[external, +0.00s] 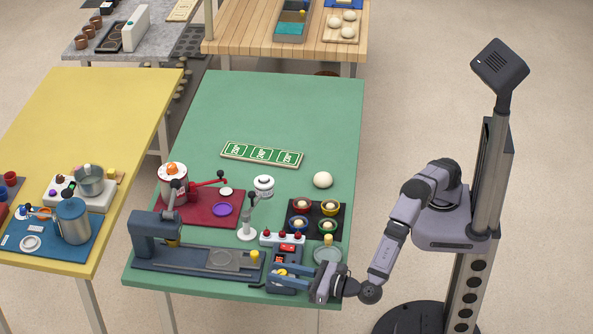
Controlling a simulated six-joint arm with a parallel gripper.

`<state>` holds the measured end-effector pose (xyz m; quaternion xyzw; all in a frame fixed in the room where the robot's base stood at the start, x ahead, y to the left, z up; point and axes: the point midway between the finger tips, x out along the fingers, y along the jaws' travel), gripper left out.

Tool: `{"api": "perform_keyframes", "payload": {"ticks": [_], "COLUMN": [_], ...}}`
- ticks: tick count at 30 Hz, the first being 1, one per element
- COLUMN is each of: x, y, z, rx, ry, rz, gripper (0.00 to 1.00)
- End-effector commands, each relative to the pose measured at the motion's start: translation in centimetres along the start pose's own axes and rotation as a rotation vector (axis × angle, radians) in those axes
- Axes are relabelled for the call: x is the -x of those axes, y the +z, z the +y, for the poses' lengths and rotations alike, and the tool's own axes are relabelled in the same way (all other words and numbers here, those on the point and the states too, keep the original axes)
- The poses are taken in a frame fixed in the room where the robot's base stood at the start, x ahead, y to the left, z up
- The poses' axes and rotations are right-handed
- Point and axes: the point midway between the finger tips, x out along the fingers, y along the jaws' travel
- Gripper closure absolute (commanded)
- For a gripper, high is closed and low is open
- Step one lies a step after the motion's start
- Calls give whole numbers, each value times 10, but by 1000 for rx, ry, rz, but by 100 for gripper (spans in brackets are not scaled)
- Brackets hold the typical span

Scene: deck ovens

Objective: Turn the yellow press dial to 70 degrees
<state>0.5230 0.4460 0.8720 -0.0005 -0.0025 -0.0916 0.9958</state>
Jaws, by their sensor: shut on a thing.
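The yellow press dial (281,272) is on a dark blue control box near the front edge of the green table. My gripper (279,279) reaches in from the right, low over the box, with its blue fingers around the dial. It is shut on the dial. The fingers partly cover the dial, so its pointer and angle cannot be read. The blue-grey press (155,240) with its long base stands just left of the box.
A row of red knobs (283,236) stands behind the box. A white stand (246,233) rises behind the press. The green table's far half (285,110) is clear.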

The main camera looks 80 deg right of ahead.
Motion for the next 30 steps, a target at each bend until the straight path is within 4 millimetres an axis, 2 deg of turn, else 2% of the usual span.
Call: {"api": "perform_keyframes", "payload": {"ticks": [18,30], "x": [-1,1], "y": [2,3], "z": [4,1], "rx": [-6,-3], "ry": [-191,-230], "rz": [-7,2], "gripper": [96,96]}}
